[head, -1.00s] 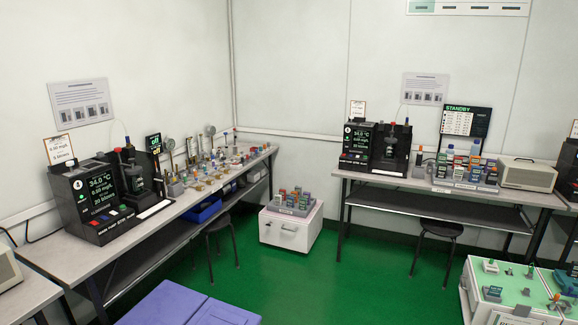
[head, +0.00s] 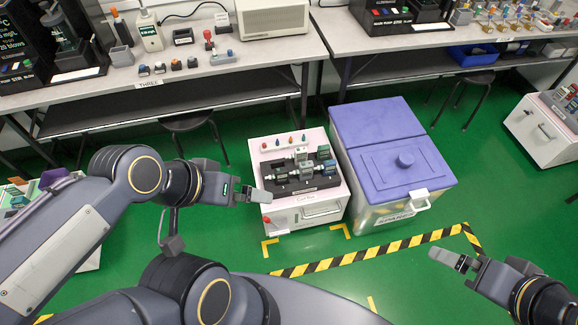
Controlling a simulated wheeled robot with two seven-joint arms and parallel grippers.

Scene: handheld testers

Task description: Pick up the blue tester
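A black tray (head: 286,189) sits on a white cabinet (head: 329,205) with several small handheld devices in it. The finger gaps are not clear in either gripper.
A purple-lidded bin (head: 372,135) stands right against the cabinet. A long bench (head: 235,78) behind holds several small devices, and another bench (head: 440,52) stands at right. Striped tape (head: 350,258) marks the green floor in front. Stools stand under the benches.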

